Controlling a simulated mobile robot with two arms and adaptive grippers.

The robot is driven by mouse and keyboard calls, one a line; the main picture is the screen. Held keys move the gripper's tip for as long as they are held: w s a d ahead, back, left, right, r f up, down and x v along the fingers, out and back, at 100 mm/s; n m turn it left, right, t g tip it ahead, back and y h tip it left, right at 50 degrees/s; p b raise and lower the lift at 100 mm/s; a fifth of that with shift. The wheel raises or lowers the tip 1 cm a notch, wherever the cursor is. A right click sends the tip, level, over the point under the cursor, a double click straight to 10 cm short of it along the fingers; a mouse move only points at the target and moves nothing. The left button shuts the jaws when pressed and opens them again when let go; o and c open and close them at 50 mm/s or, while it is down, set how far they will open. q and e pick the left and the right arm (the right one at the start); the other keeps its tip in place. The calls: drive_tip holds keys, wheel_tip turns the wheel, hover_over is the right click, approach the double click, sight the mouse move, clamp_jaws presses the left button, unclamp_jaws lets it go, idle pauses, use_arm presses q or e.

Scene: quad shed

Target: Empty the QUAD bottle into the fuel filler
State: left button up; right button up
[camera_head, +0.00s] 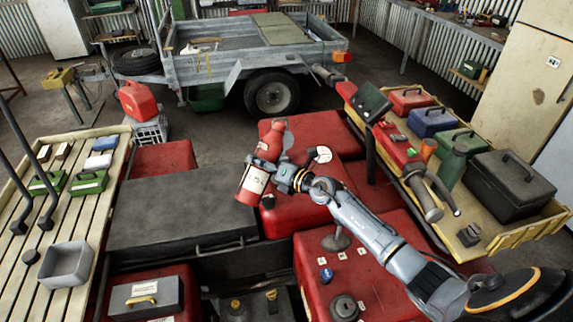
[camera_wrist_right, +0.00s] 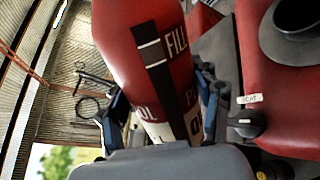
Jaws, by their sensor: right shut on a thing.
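My right gripper (camera_head: 268,172) is shut on a red bottle (camera_head: 251,186) with a white label, held above the red quad bodywork. The bottle leans a little, its red end upward in the head view. In the right wrist view the bottle (camera_wrist_right: 140,40) fills the middle between my fingers (camera_wrist_right: 165,112). Part of its lettering reads "FILL"; I cannot read "QUAD" on it. A black round fitting (camera_head: 345,307) sits on the near red panel; I cannot tell if it is the fuel filler. A dark round collar (camera_wrist_right: 298,14) shows in the wrist view. My left gripper is not in view.
A slatted rack (camera_head: 40,255) at the left holds green boxes and a grey bin (camera_head: 66,264). A trailer (camera_head: 240,65) and a red fuel can (camera_head: 138,100) stand behind.

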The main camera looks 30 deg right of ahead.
sight(267, 153)
drive_tip(key=shift+w+d+r+n, duration=0.1)
drive_tip(key=shift+d+r+n, duration=0.05)
drive_tip(key=shift+r, duration=0.3)
drive_tip(key=shift+w+d+r+n, duration=0.1)
drive_tip(key=shift+d+r+n, duration=0.05)
drive_tip(key=shift+r, duration=0.3)
drive_tip(key=shift+w+d+n+t, duration=0.15)
drive_tip(key=shift+d+n+t, duration=0.15)
drive_tip(key=shift+n, duration=0.2)
drive_tip(key=shift+w+r+n, duration=0.1)
drive_tip(key=shift+r+n, duration=0.1)
drive_tip(key=shift+n, duration=0.5)
drive_tip(key=shift+d+n+t+b, duration=0.1)
drive_tip(key=shift+n+t+b, duration=0.2)
drive_tip(key=shift+n+b, duration=0.2)
drive_tip(key=n+b, duration=0.2)
drive_tip(key=n+t+b, duration=0.1)
drive_tip(key=shift+w+d+f+n+h+b, duration=0.15)
drive_tip(key=shift+w+d+n+h+b, duration=0.15)
drive_tip(key=shift+n+b, duration=0.1)
drive_tip(key=shift+d+n+b, duration=0.1)
drive_tip(key=shift+n+b, duration=0.25)
drive_tip(key=shift+n, duration=0.05)
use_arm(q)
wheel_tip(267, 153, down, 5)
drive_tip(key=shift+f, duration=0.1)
